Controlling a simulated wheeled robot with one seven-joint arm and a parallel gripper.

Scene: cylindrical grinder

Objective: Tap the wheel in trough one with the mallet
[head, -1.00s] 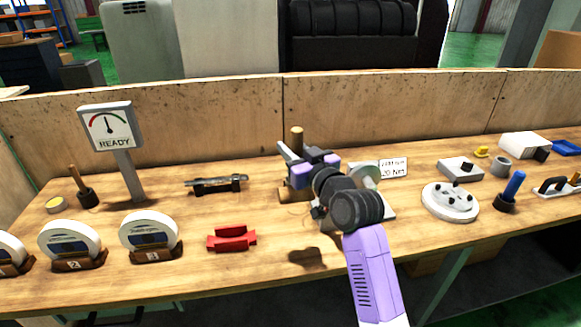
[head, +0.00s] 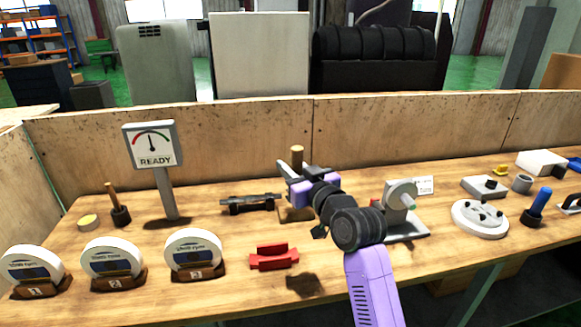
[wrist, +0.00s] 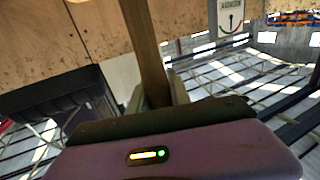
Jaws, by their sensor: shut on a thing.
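My gripper (head: 301,187) is shut on the mallet's wooden handle (head: 297,155), which stands upright through the jaws. The mallet's tan head (head: 296,213) shows below the jaws, partly hidden; I cannot tell its height above the bench. In the wrist view the handle (wrist: 144,45) rises from the jaws. The wheel in trough one (head: 33,265) is a pale disc with a dark label, upright in a brown trough (head: 40,289) marked 1, at the far left front. My gripper is well to its right and farther back.
Similar wheels stand in trough two (head: 110,260) and another trough (head: 193,252) to its right. A red cradle (head: 273,258) lies between them and my arm. The READY gauge (head: 152,146) stands behind. A grinding wheel unit (head: 400,195) is right of my gripper.

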